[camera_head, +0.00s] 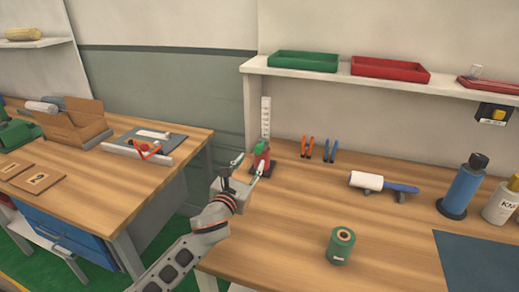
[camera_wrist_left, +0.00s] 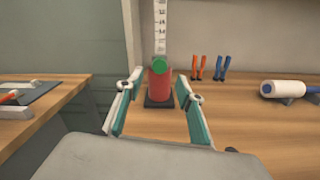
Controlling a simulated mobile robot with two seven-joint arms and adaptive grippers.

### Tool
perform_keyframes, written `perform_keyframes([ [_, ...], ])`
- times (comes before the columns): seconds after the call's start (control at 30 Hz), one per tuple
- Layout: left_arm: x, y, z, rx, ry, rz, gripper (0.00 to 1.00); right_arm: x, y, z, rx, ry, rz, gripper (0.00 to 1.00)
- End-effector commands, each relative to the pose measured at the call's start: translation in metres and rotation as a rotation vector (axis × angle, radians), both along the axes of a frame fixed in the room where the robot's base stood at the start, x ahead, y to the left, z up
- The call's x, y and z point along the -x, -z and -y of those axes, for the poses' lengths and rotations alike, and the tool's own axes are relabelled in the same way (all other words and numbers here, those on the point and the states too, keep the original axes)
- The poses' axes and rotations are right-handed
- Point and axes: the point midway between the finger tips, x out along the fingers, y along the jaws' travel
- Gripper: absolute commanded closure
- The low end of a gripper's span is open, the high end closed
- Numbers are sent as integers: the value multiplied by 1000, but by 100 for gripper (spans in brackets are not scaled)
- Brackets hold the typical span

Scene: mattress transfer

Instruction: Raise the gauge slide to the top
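A gauge stands at the left end of the right workbench: an upright white scale strip (camera_head: 265,118) rises behind a red body (camera_head: 262,160) with a green round part on it. In the left wrist view the red body (camera_wrist_left: 159,87) sits low on a black base (camera_wrist_left: 160,102), with the green part (camera_wrist_left: 159,64) in front of the scale's foot. My left gripper (camera_head: 250,164) is open in front of the gauge. Its fingers point towards the red body, one to each side, with gaps visible in the left wrist view (camera_wrist_left: 160,80). My right gripper is out of view.
Orange pliers (camera_head: 307,147) and blue pliers (camera_head: 331,150) stand right of the gauge. A white roller (camera_head: 366,181), a green roll (camera_head: 341,246) and a blue bottle (camera_head: 464,187) stand farther right. A shelf (camera_head: 345,76) with trays hangs above. A gap separates the left bench (camera_head: 185,150).

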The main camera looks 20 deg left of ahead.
Motion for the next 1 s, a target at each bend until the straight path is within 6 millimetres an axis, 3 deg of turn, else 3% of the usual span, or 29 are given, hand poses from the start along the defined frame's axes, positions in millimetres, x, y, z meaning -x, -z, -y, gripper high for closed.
perform_keyframes([
  [0.17, -27, 0, 0, 2, -2, 0, 63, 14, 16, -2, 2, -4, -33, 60],
  [0.4, -60, 0, 2, 3, 0, 0, 63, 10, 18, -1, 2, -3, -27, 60],
  [0.83, -70, 0, 2, 1, 0, 0, 63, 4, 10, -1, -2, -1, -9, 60],
  [0.97, -70, 0, 2, 1, 0, 0, 97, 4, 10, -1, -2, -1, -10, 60],
  [1.0, -70, 0, 2, 1, 0, 0, 100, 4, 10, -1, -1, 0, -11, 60],
])
